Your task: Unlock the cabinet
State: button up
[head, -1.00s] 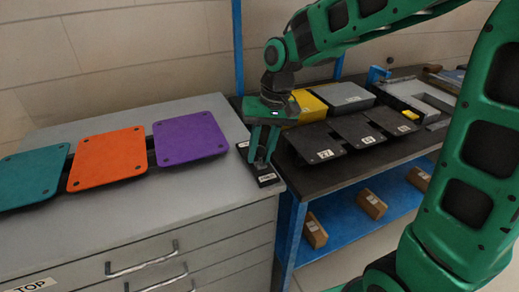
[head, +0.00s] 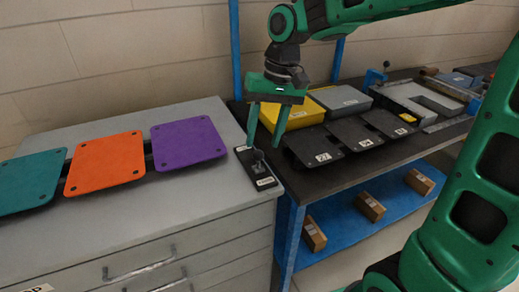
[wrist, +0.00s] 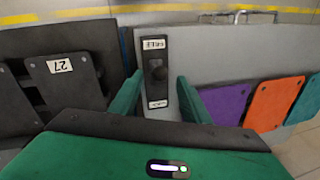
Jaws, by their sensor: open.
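The cabinet (head: 215,215) is a light grey drawer unit with bar handles on its front. A black lock plate (head: 248,162) lies on its top near the right edge, with a white label at each end. A dark knob (wrist: 158,70) sits near the middle of the plate in the wrist view; one label there reads like "FREE", and the other is too small to read. My gripper (head: 264,146) is open and empty just above the plate. Its green fingers (wrist: 158,88) stand apart, either side of the plate in the wrist view.
Teal (head: 30,182), orange (head: 105,164) and purple (head: 188,144) panels lie on the cabinet top. At right, a dark bench (head: 300,182) holds black numbered plates (head: 312,148), a yellow bin (head: 300,115) and a grey box (head: 342,100). A blue post (head: 235,60) stands behind.

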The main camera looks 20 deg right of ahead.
jog(key=shift+d+r, duration=0.2)
jog(key=shift+r, duration=0.8)
jog(key=shift+d+r, duration=0.2)
jog(key=shift+r, duration=0.75)
jog(key=s+d+f+m+h, duration=0.1)
jog(key=s+d+f+m, duration=0.1)
jog(key=s+d, duration=0.35)
jog(key=s+d+f+m, duration=0.1)
jog(key=s+d+f, duration=0.15)
jog(key=d, duration=0.65)
jog(key=s+d+f+m, duration=0.1)
jog(key=s+d+f, duration=0.1)
jog(key=s+d, duration=0.2)
jog(key=s+d+f+m+h, duration=0.1)
jog(key=s+d, duration=0.4)
jog(key=s, duration=0.6)
notch_tip(320, 180, down, 2)
jog(key=shift+s+d+f+m, duration=0.15)
jog(key=shift+d+m, duration=0.1)
jog(key=shift+m, duration=0.25)
jog(key=shift+w+f, duration=0.2)
jog(key=shift+w, duration=0.4)
